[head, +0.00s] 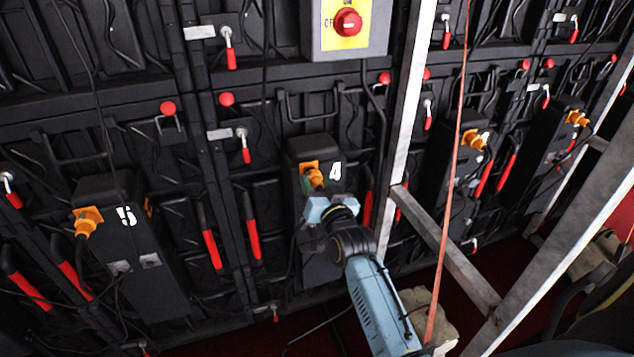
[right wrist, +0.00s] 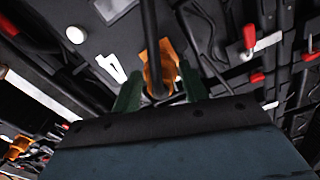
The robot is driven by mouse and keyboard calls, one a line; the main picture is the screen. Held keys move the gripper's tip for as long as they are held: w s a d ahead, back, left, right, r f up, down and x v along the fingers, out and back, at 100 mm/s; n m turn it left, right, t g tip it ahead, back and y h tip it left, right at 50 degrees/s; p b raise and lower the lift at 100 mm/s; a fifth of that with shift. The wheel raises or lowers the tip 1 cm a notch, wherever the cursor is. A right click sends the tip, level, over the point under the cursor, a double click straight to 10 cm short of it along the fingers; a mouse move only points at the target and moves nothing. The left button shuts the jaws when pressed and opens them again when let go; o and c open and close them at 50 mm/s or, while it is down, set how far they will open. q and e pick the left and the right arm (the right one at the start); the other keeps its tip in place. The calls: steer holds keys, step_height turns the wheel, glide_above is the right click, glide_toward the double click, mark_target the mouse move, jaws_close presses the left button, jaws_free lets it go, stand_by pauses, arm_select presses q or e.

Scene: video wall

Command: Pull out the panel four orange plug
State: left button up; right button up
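The panel four orange plug (head: 313,175) sits in the upper part of a black box marked 4 (head: 322,150). It also shows in the right wrist view (right wrist: 160,68), with a black cable (right wrist: 150,40) running across it. My right gripper (head: 312,186) is at the plug, reaching up from below. In the right wrist view its two green fingers (right wrist: 160,85) stand on either side of the plug, with the plug filling most of the gap. I cannot tell whether they press on it. My left gripper is not in view.
A box marked 5 (head: 128,235) with an orange plug (head: 88,220) is at left. More orange plugs (head: 474,139) show at right. A pale metal post (head: 405,110) and an orange strap (head: 449,180) stand close right of my arm. Red-handled levers (head: 246,152) line the wall.

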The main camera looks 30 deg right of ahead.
steer(key=shift+s+a, duration=0.1)
steer(key=shift+s, duration=0.35)
steer(key=p+v, duration=0.2)
steer(key=v, duration=0.2)
steer(key=shift+s+a+r, duration=0.1)
steer(key=shift+s+a, duration=0.05)
steer(key=shift+s, duration=0.25)
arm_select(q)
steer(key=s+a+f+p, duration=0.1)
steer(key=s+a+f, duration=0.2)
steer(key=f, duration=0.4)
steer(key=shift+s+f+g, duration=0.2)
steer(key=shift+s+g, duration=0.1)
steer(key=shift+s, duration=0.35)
arm_select(e)
glide_toward(320, 189)
steer(key=shift+v, duration=0.8)
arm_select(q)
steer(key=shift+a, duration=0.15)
